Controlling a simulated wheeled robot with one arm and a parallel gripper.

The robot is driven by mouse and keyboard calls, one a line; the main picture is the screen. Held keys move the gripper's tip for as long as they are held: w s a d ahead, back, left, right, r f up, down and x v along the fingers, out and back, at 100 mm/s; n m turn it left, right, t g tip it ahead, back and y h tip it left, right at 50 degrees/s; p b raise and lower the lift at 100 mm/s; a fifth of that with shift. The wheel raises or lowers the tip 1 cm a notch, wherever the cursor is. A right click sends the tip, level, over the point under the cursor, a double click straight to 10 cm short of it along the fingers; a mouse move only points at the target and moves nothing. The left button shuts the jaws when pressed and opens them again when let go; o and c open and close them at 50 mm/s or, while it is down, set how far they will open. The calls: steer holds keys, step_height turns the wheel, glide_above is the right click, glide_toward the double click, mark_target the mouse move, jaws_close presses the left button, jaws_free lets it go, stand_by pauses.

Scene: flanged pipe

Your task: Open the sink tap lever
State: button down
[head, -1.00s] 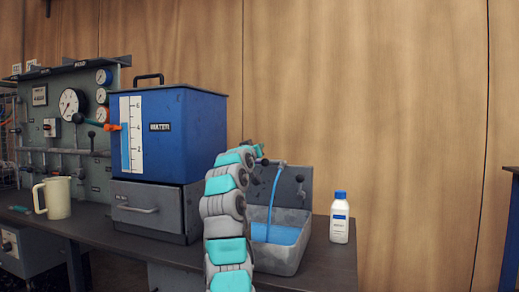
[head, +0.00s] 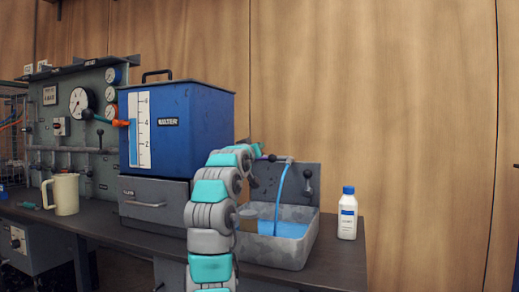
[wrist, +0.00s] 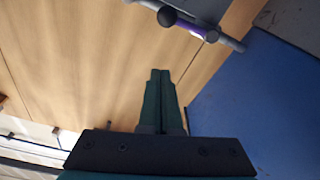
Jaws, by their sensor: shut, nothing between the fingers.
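The sink (head: 283,256) is a grey basin with blue water in it. A blue stream falls from the tap spout (head: 287,160) at the top of its back panel. A dark-knobbed lever (head: 308,176) is on the panel's right side. My gripper (head: 259,149) is by the panel's top left, partly hidden by my arm. In the wrist view my green fingers (wrist: 160,72) are shut together and empty. Ahead of them, apart, is a grey pipe with a purple band (wrist: 197,31) and a dark round knob (wrist: 167,16).
A white bottle (head: 347,215) stands to the right. A cream jug (head: 66,195) and a gauge panel (head: 65,130) are further left. The wooden wall is behind.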

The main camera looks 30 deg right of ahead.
mark_target(264, 158)
steer(key=shift+s, duration=0.1)
stand_by(0.3)
steer(key=w+d+f+n+g, duration=0.1)
steer(key=n, duration=0.1)
steer(key=w+d+f+n+g, duration=0.1)
steer(key=w+f+n, duration=0.1)
steer(key=w+d+f+n+g, duration=0.1)
steer(key=w+n, duration=0.1)
steer(key=shift+w+f+n+y+p, duration=0.25)
steer(key=shift+n+y+p, duration=0.05)
steer(key=shift+n+p, duration=0.1)
steer(key=shift+w+a+f+n, duration=0.15)
steer(key=shift+a+n, duration=0.15)
steer(key=shift+n, duration=0.4)
steer(key=s+a+f+n+t, duration=0.1)
steer(key=s+a+f+n, duration=0.5)
steer(key=n, duration=1.1)
steer(key=shift+h, duration=0.4)
steer(key=shift+s+r+p+x, duration=0.1)
steer(key=shift+r+p+x, duration=0.3)
steer(key=shift+x, duration=1.5)
steer(key=shift+s+r+p+x, duration=0.15)
steer(key=shift+r+p+x, duration=0.2)
steer(key=shift+x, duration=1.6)
steer(key=shift+s+r+p+x, duration=0.1)
steer(key=shift+r+p+x, duration=0.3)
steer(key=shift+x, duration=1.5)
